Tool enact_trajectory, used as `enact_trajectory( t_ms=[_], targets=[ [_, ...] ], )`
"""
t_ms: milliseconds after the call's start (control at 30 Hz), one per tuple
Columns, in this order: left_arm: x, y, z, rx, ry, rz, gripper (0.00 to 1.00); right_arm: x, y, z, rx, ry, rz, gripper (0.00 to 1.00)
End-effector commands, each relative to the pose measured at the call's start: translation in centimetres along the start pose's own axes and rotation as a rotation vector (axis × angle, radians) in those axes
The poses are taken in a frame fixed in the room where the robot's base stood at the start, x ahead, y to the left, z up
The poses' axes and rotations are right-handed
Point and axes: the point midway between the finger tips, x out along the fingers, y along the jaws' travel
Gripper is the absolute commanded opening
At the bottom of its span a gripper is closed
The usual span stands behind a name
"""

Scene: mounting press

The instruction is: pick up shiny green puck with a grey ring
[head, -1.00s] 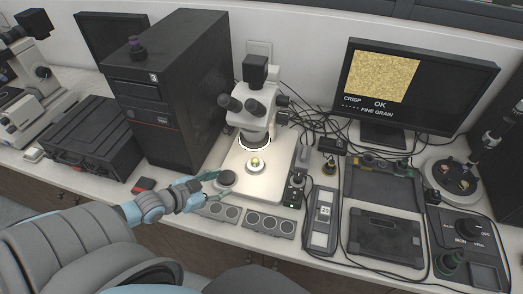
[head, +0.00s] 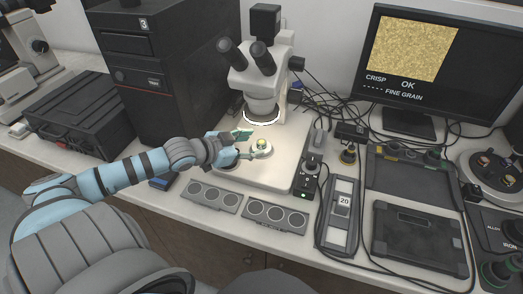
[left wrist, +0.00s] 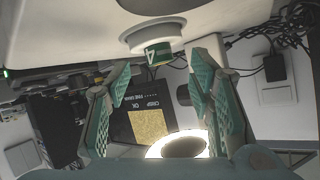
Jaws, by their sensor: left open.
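The green puck (head: 261,145) sits on a pale round holder under the microscope on its lit stage. In the left wrist view the puck (left wrist: 157,54) shows a glossy green side with a light "4" mark; the picture is upside down, and the pale disc lies against the puck's base. Whether the puck has a grey ring of its own I cannot tell. My left gripper (head: 247,146) is open, just left of the puck at stage height. In the wrist view its green padded fingers (left wrist: 160,78) spread either side of the puck, apart from it. My right gripper is out of view.
The microscope (head: 264,75) and its glowing ring light (head: 262,115) hang close above the puck. Two grey trays with round wells (head: 275,217) lie in front of the stage. A small control box (head: 308,178) with cables stands to the right.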

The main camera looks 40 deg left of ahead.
Motion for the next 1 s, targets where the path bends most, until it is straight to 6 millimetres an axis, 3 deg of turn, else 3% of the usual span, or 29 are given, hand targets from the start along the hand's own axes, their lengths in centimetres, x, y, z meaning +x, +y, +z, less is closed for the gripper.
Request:
enact_trajectory(
  t_ms=[33, 100, 400, 700, 1000],
  targets=[
    [1.4, 0.2, 0.7, -0.005, 0.008, -0.002, 0.48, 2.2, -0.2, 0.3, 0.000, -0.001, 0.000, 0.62],
    [2.5, 0.1, 0.6, -0.009, 0.006, -0.005, 0.48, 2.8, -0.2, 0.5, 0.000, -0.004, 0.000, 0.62],
    [3.2, 0.1, 0.1, -0.002, -0.002, 0.001, 0.48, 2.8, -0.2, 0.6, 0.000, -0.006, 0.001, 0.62],
    [3.2, 0.0, 0.2, -0.002, -0.004, 0.000, 0.06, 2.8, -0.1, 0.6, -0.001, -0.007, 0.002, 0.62],
    [3.2, 0.0, 0.2, -0.003, -0.006, 0.001, 0.06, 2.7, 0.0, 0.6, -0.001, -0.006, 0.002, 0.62]
  ],
)
